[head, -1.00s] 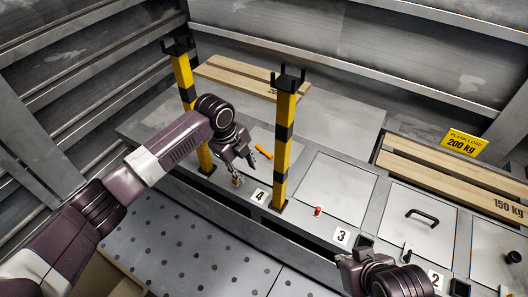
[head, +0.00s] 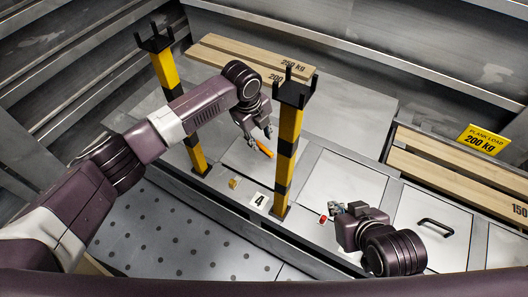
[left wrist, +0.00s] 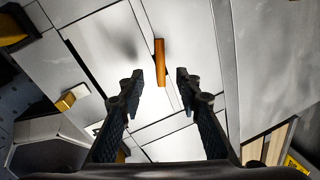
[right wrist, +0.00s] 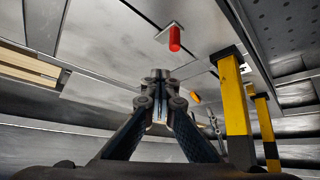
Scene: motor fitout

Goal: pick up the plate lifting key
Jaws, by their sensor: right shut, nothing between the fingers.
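An orange bar (head: 264,148), likely the handle of the plate lifting key, lies on the grey deck between the yellow-black posts in the head view. It also shows in the left wrist view (left wrist: 160,62), ahead of and between the fingertips. My left gripper (head: 260,138) is open and empty close to the bar; touch cannot be told. My right gripper (head: 334,209) is shut and empty, beside a small red piece (head: 323,219). In the right wrist view the red piece (right wrist: 175,38) stands beyond the shut fingertips (right wrist: 157,78).
Two yellow-black posts (head: 287,150) flank my left arm's reach. A small brass block (head: 234,183) sits near the number 4 sign (head: 259,200). A plate with a black handle (head: 436,226) is at right. Planks (head: 430,165) lie behind.

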